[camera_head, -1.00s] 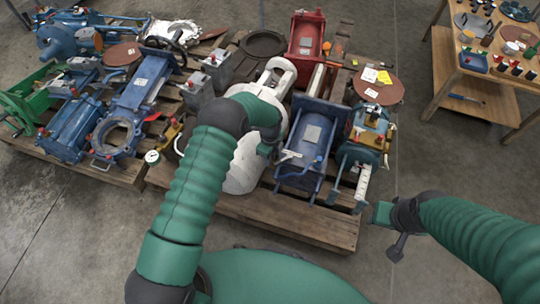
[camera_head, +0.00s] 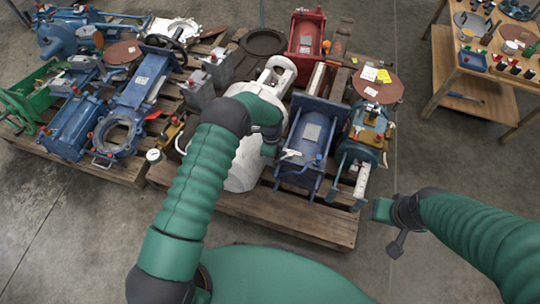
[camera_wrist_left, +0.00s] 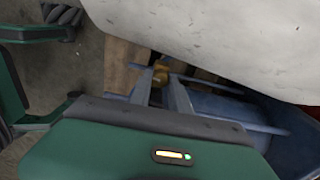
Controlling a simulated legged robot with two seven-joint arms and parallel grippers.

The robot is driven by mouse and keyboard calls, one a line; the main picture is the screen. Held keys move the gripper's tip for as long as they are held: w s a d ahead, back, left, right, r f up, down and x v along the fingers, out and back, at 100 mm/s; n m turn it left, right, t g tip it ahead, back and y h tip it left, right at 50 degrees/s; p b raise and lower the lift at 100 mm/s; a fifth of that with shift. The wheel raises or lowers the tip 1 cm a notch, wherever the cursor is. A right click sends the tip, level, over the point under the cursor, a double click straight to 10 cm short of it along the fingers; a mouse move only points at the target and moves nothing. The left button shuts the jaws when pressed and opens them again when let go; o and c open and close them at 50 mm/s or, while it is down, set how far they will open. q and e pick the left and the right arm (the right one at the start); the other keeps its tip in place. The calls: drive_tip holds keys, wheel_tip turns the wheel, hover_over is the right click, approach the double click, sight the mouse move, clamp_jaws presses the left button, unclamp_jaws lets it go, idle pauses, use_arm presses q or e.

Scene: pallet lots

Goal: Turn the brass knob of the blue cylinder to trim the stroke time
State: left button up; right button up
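The blue cylinder (camera_head: 313,132) lies on the pallet's front part in the head view, just right of a white casting. My left gripper (camera_wrist_left: 160,82) reaches down beside it; my own arm hides its fingers in the head view. In the left wrist view the brass knob (camera_wrist_left: 160,72) shows between the tips of the two grey fingers, which stand apart on either side of it. I cannot tell whether they press on it. Blue rods and the blue body (camera_wrist_left: 215,108) lie behind. My right gripper (camera_head: 384,226) hangs off the pallet's right front corner; its fingers are unclear.
The white casting (camera_head: 246,165) stands close to my left gripper and fills the top of the wrist view. A teal unit with yellow parts (camera_head: 368,135) is right of the cylinder. A wooden pallet (camera_head: 300,220) carries these. Bare floor lies in front and right.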

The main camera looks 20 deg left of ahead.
use_arm(q)
drive_tip(key=shift+o, duration=0.4)
drive_tip(key=shift+r, duration=0.1)
drive_tip(key=shift+r, duration=0.4)
wheel_tip(320, 180, up, 16)
drive_tip(key=p, duration=0.6)
drive_tip(key=shift+f, duration=0.1)
